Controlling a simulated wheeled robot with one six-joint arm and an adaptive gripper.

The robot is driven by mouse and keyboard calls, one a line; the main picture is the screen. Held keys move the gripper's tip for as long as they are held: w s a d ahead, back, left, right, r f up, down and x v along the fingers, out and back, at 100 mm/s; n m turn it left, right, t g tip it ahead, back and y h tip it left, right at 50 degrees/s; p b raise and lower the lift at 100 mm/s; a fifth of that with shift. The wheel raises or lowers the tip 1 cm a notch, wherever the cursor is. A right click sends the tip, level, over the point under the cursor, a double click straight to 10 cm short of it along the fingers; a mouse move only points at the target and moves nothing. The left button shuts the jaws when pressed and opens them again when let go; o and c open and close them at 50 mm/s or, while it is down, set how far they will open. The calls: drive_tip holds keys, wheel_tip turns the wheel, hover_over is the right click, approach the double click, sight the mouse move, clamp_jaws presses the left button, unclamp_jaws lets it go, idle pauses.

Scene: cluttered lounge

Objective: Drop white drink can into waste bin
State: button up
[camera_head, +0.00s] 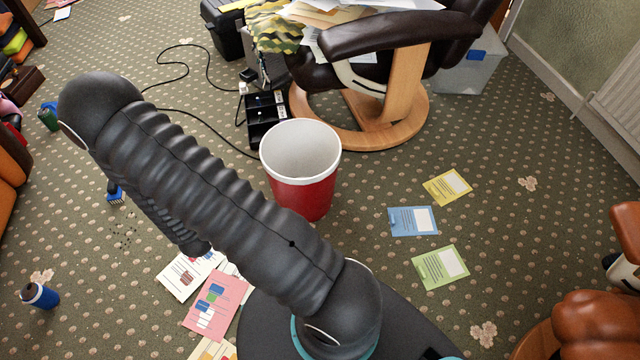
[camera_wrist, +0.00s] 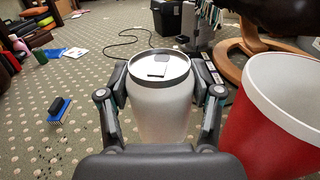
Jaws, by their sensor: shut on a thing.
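The white drink can (camera_wrist: 161,105) is upright between the two fingers of my gripper (camera_wrist: 160,100) in the wrist view, and the gripper is shut on it. Its grey-rimmed top faces the camera. The waste bin (camera_head: 303,180) is red with a white rim and stands upright on the carpet in the head view. It also shows in the wrist view (camera_wrist: 262,135), just right of the can and apart from it in the picture. The part of the bin's inside that shows is white and empty. In the head view my arm hides the gripper and can.
A brown leather chair (camera_head: 400,60) on a round wooden base stands behind the bin. A black tray (camera_head: 266,122) and cables lie beside it. Yellow, blue and green cards (camera_head: 440,266) lie to the right. A blue brush (camera_wrist: 59,109) and a blue can (camera_head: 40,295) are on the left.

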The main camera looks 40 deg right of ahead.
drive_tip(key=s+d+r+m+g+h+p, duration=0.25)
drive_tip(key=d+m+g, duration=0.35)
drive_tip(key=d, duration=0.4)
drive_tip(key=s+d+r+m+g+h+p, duration=0.1)
drive_tip(key=s+d+m+g+h, duration=0.2)
drive_tip(key=d+g, duration=0.5)
drive_tip(key=s+d+r+m+g+h+p, duration=0.1)
drive_tip(key=s+d+r+m+g+h, duration=0.1)
drive_tip(key=d+m+g, duration=0.65)
drive_tip(key=d+f+n+t+b, duration=0.1)
drive_tip(key=d+f+n+b, duration=0.1)
drive_tip(key=f, duration=0.3)
drive_tip(key=shift+s+d+f+t+b, duration=0.15)
drive_tip(key=shift+d+f+t+b, duration=0.2)
drive_tip(key=shift+d+b, duration=0.2)
drive_tip(key=o, duration=1)
drive_tip(key=shift+o, duration=0.2)
drive_tip(key=shift+a, duration=0.1)
drive_tip(key=v, duration=1.2)
